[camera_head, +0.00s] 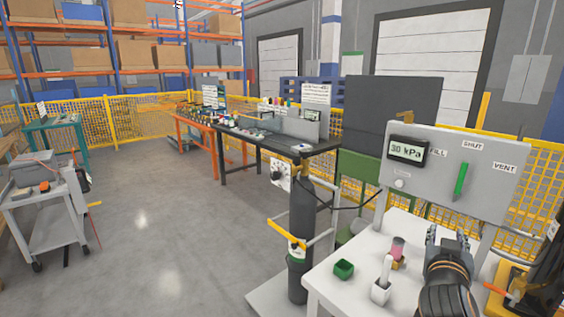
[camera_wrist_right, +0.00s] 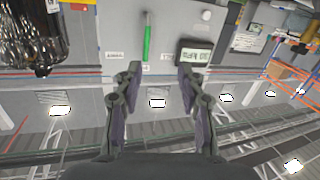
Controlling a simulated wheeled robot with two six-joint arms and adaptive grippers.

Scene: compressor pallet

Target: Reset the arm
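My right gripper (camera_head: 447,237) is raised above the white table in the head view, in front of the grey panel (camera_head: 440,190). In the right wrist view my right gripper (camera_wrist_right: 157,78) has its two fingers spread apart, with nothing between them. The panel's green lever (camera_head: 461,179) stands nearly upright below the SHUT label, and it also shows upside down in the wrist view (camera_wrist_right: 147,42). The panel's gauge (camera_head: 407,151) reads 30 kPa. My left gripper is not in view.
The white table (camera_head: 325,290) holds a green cup (camera_head: 344,269), a white holder (camera_head: 380,291) and a pink-topped item (camera_head: 398,250). A dark cylinder (camera_head: 300,240) stands left of it. A grey cart (camera_head: 45,215) is at far left. Open floor lies between.

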